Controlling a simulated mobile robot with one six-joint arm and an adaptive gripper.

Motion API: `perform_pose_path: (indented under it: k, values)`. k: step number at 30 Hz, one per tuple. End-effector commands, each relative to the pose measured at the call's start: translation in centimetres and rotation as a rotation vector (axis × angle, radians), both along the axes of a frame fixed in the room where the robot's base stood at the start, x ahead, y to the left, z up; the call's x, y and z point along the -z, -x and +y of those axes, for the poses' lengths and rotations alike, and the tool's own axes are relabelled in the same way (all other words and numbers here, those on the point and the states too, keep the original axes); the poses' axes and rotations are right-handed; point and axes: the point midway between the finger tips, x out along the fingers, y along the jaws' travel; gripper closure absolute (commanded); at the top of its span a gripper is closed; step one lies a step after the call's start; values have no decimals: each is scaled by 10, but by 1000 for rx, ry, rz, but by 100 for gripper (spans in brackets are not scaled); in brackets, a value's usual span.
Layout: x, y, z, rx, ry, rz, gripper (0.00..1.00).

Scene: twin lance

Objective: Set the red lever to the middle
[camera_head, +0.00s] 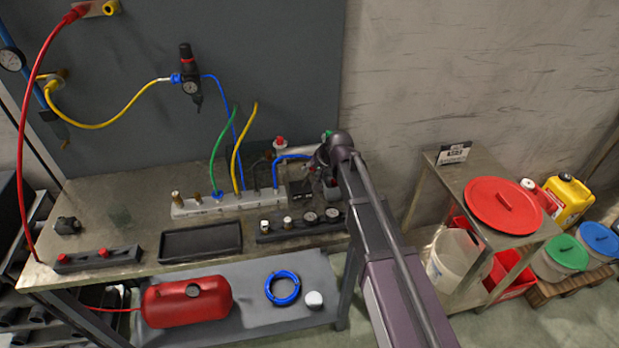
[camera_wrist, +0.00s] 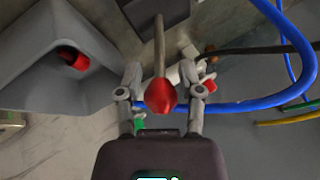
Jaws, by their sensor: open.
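The red lever knob (camera_wrist: 161,96) sits on a thin metal rod in the wrist view. My gripper (camera_wrist: 160,74) is open, with one finger on each side of the rod and knob in the picture. Gaps show on both sides, and I cannot tell whether the knob lies at fingertip depth. In the head view my gripper (camera_head: 323,168) is over the right back part of the workbench, and the arm hides most of this spot. I cannot make out the lever there.
A grey housing with a red part (camera_wrist: 73,58) inside is left of my gripper in the wrist view. A blue hose (camera_wrist: 240,106) passes close on the right. The metal workbench (camera_head: 120,205) carries a manifold (camera_head: 205,205), a black tray (camera_head: 200,241) and a gauge panel (camera_head: 300,225).

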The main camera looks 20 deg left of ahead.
Motion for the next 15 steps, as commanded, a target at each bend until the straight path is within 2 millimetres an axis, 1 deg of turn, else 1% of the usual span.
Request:
perform_pose_path:
  k: [1, 6, 15]
  values:
    - [6, -1, 2, -1, 0, 0, 52]
    - [12, -3, 6, -1, 0, 0, 52]
    - [13, -3, 8, 0, 0, 0, 52]
